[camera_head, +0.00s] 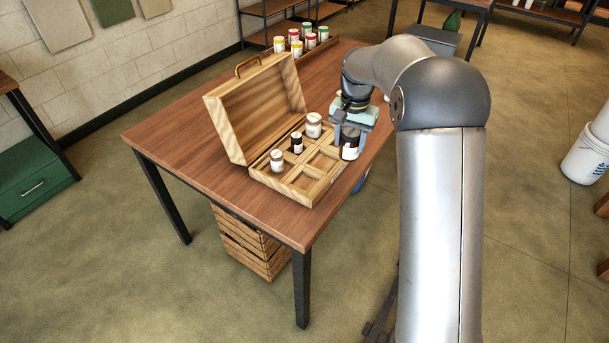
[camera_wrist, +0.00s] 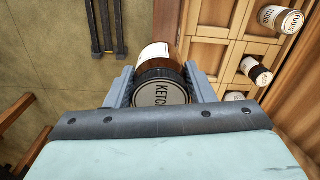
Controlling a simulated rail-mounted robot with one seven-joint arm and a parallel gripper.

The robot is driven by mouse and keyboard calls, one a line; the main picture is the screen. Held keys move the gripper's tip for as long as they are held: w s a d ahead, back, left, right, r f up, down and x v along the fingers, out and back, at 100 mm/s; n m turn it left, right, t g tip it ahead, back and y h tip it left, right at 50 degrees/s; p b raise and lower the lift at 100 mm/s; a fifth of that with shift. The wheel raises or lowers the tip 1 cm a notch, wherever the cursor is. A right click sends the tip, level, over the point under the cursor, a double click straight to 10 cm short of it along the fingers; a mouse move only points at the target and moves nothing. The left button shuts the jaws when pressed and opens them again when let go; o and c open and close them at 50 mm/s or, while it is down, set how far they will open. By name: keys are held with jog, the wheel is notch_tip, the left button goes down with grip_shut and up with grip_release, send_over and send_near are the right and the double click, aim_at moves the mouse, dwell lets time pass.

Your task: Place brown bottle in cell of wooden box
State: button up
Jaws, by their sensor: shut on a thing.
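The brown bottle (camera_wrist: 158,68), with a dark lid and a pale label, is held between the two fingers of my gripper (camera_wrist: 160,90) in the wrist view. In the head view my gripper (camera_head: 354,122) holds the bottle (camera_head: 350,145) upright at the right side of the open wooden box (camera_head: 310,190). From these views I cannot tell exactly how high it is above the table. The box has a divided tray with several cells. A white jar (camera_head: 313,126), a small dark bottle (camera_head: 297,143) and another white jar (camera_head: 277,161) stand in cells on the lid side. Cells nearer the front look empty.
The box's raised lid (camera_head: 250,110) stands at the back left. A tray of several coloured-lid cans (camera_head: 300,42) sits at the table's far end. The wooden table (camera_head: 185,150) is clear at left. The bottle is near its right edge.

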jog(key=a+f, duration=0.2)
jog(key=a, duration=0.1)
jog(key=a+f+p, duration=0.1)
jog(key=a+f, duration=0.2)
jog(key=a, duration=0.1)
jog(key=a+f+p, duration=0.1)
jog(key=a+f, duration=0.2)
jog(key=a, duration=0.1)
jog(key=shift+w+a+f, duration=0.1)
jog(key=shift+a+f, duration=0.05)
jog(key=shift+f, duration=0.1)
jog(key=shift+a+f+p, duration=0.2)
jog(key=shift+f+p, duration=0.3)
jog(key=shift+f, duration=1.25)
jog(key=shift+f, duration=0.15)
jog(key=o, duration=1.1)
